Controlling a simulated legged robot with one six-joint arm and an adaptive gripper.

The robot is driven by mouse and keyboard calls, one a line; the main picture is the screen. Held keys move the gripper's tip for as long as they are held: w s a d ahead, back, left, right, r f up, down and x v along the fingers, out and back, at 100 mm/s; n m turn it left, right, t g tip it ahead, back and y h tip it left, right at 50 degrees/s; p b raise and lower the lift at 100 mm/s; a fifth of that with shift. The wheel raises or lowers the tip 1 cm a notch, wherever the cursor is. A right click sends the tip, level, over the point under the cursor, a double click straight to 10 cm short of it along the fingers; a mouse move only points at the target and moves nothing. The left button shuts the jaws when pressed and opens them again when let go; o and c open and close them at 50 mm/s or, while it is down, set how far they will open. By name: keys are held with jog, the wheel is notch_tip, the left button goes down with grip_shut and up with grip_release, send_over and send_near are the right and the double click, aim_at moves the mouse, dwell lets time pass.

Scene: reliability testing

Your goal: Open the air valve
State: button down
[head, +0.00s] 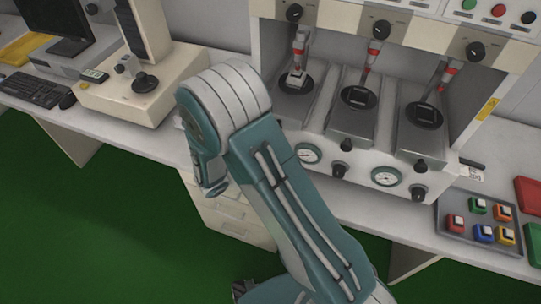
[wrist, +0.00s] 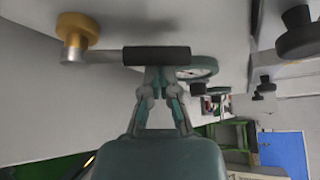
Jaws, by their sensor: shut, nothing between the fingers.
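In the wrist view, a valve with a yellow-gold round body (wrist: 77,30) and a short metal stem has a lever with a black grip (wrist: 157,55). My gripper (wrist: 164,74) is shut and empty, its fingertips right at the black grip's lower edge in the picture. I cannot tell whether they touch it. The lever lies across the picture, beside a pale wall. In the head view, my teal and white arm bends down to the left of the test station, and I cannot see the gripper's fingertips or this valve clearly there.
The test station's front has pressure gauges (head: 308,153) and black knobs (head: 418,192). A gauge (wrist: 197,72) and a black knob (wrist: 301,33) also show near the gripper.

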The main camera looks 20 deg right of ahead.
jog(key=w+a+r+n+h, duration=0.1)
jog(key=w+a+n+h, duration=0.1)
jog(key=n, duration=0.1)
jog(key=shift+a+r+n+h, duration=0.3)
jog(key=shift+a+r, duration=0.05)
jog(key=shift+a, duration=0.1)
dwell(0.3)
dwell(0.4)
